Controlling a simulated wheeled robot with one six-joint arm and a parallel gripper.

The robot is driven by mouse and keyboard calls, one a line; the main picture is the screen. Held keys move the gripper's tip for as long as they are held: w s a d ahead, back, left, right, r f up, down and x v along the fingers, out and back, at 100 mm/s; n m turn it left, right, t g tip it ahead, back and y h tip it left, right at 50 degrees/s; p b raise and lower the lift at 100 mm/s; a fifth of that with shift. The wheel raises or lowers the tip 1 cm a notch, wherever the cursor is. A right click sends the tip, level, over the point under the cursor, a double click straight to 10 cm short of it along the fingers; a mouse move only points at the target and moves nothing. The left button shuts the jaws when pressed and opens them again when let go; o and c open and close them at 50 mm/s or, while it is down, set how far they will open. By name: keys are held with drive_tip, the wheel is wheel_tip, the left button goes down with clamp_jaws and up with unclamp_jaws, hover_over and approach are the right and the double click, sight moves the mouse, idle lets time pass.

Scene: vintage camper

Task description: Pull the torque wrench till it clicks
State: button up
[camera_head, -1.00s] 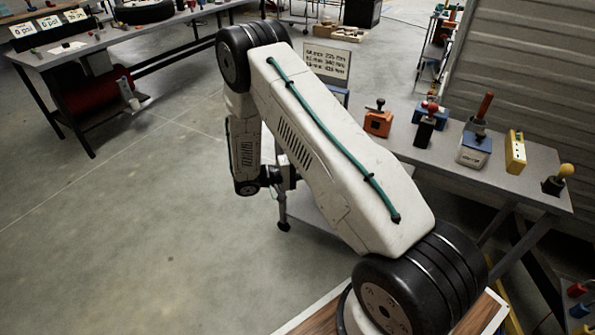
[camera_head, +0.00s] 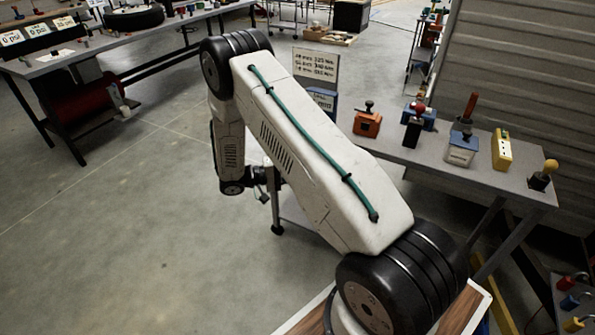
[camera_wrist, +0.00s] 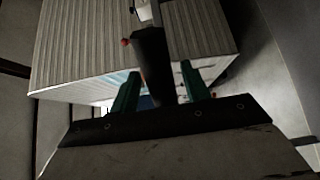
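In the wrist view, a dark handle (camera_wrist: 155,65) with a pale metal shaft above it stands between the green fingers of my gripper (camera_wrist: 160,78). It looks like the torque wrench, but only part of it shows. The fingertips lie close on both sides of the handle; I cannot tell whether both press on it. In the head view, my arm covers most of the work area, and neither the wrench nor the fingers can be made out there.
A grey bench (camera_head: 400,155) at the right holds an orange box (camera_head: 367,122), a yellow block (camera_head: 502,149) and other devices. A sign (camera_head: 316,67) with numbers stands behind my arm. Another bench (camera_head: 90,50) is at the far left. The floor at the left is clear.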

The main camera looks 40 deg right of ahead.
drive_tip(key=v, duration=0.7)
drive_tip(key=shift+a, duration=0.4)
drive_tip(key=shift+w, duration=0.2)
idle(0.6)
